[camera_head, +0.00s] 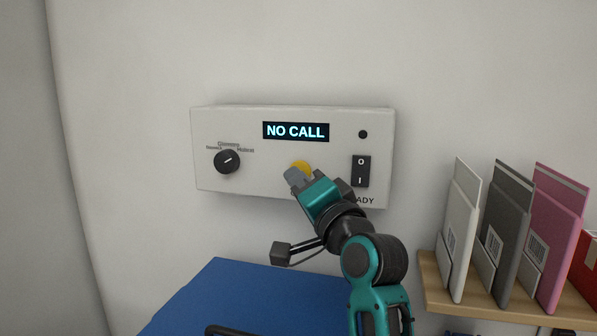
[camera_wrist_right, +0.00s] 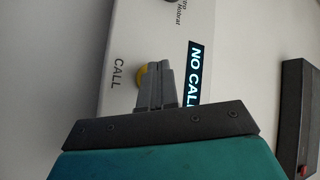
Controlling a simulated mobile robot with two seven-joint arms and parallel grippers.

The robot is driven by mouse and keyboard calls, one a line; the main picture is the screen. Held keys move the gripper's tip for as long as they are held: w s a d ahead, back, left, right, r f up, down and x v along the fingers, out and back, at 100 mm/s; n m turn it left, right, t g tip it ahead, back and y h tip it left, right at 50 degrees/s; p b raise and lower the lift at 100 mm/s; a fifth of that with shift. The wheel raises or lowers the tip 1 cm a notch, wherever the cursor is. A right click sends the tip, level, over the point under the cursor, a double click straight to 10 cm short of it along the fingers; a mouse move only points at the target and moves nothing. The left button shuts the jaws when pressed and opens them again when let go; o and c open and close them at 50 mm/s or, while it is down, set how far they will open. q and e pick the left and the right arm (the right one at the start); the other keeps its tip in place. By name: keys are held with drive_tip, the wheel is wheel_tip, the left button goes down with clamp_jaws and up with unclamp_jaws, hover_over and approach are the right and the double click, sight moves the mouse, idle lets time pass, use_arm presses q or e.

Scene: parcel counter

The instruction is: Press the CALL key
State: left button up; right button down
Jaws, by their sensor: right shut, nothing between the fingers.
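A white control box (camera_head: 215,125) is mounted on the wall, and its display (camera_head: 296,131) reads "NO CALL". The yellow CALL key (camera_head: 303,166) is on the box's front, partly hidden behind my right gripper (camera_head: 294,177). In the right wrist view the key (camera_wrist_right: 141,77) shows beside the fingertips, with the word CALL printed near it. My right gripper (camera_wrist_right: 157,68) is shut and empty, its tips at or very near the key. I cannot tell whether they touch it. My left gripper is not in view.
The box also has a black rotary knob (camera_head: 227,161), a rocker switch (camera_head: 361,171) and a small dark round lamp (camera_head: 363,134). A wooden shelf (camera_head: 432,291) with upright parcels stands at right. A blue surface (camera_head: 225,290) lies below the box.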

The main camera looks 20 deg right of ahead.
drive_tip(key=shift+w+d, duration=0.15)
drive_tip(key=shift+w, duration=0.1)
idle(0.4)
drive_tip(key=shift+s+a+p, duration=0.25)
drive_tip(key=shift+s+p, duration=0.15)
drive_tip(key=shift+p, duration=0.05)
